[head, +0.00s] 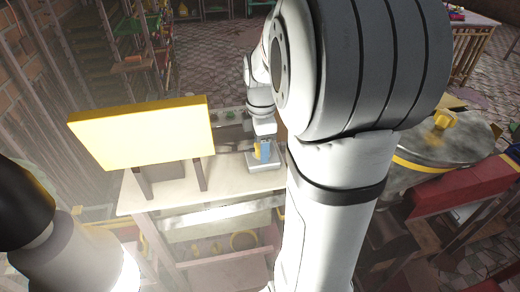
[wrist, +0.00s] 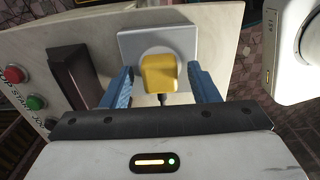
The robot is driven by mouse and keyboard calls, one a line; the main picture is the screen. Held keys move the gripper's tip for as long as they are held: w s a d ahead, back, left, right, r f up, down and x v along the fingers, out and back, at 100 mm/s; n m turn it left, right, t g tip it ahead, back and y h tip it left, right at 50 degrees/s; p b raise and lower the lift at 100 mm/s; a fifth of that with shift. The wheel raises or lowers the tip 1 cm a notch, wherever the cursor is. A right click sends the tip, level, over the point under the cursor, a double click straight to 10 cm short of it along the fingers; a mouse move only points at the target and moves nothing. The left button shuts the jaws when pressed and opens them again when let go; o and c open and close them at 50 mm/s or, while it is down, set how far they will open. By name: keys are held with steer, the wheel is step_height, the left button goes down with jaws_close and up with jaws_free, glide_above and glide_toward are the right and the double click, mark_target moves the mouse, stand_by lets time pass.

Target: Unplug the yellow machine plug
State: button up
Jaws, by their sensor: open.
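The yellow plug (wrist: 158,73) sits in a grey socket plate (wrist: 185,38) with a round white recess in the wrist view. A dark cord runs from the plug toward my gripper. My gripper (wrist: 160,69) is open, with one blue finger on each side of the plug. Narrow gaps show between the fingers and the plug, so I see no contact. In the head view my gripper (head: 263,151) is small and low over the grey socket plate (head: 270,164), and the plug is hard to make out there.
A pale panel in the wrist view carries a red button (wrist: 15,74), a green button (wrist: 36,102) and a dark bar (wrist: 72,75). In the head view a large yellow board (head: 140,135) stands left of my gripper on a pale bench (head: 225,178). A round metal lid (head: 445,150) is at right.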

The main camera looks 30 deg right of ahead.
jaws_close()
stand_by(0.7)
steer(key=shift+r, duration=0.15)
steer(key=shift+r+p, duration=2.3)
steer(key=shift+r, duration=0.6)
